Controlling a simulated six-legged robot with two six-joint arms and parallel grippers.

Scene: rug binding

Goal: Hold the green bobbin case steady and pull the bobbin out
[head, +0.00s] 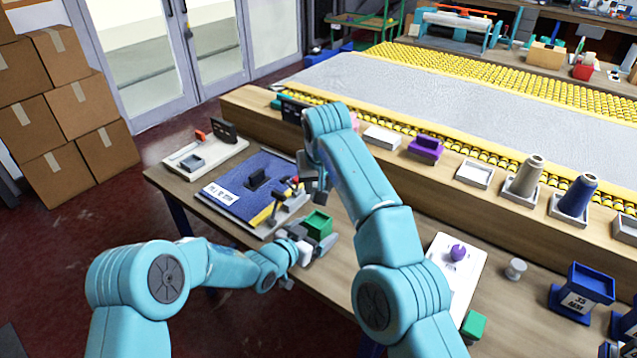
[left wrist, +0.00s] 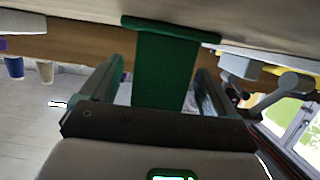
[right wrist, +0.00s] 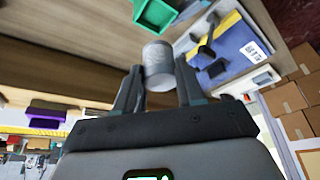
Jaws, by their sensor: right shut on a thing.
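The green bobbin case (head: 318,224) stands on the table, its open top showing empty in the head view. My left gripper (left wrist: 160,72) has a finger on each side of the case (left wrist: 166,70); a narrow gap shows at the left finger, so it looks open around it. The case's open top also shows in the right wrist view (right wrist: 156,12). My right gripper (right wrist: 157,88) is shut on the grey cylindrical bobbin (right wrist: 157,66), which is clear of the case. In the head view the right arm's end is above and behind the case, and the bobbin cannot be made out.
A blue mat (head: 236,192) with tools lies left of the case. A white board with a purple knob (head: 457,252), a small grey spool (head: 515,268) and a blue holder (head: 582,290) stand to the right. A raised wooden ledge (head: 400,165) runs behind. Bare table lies between.

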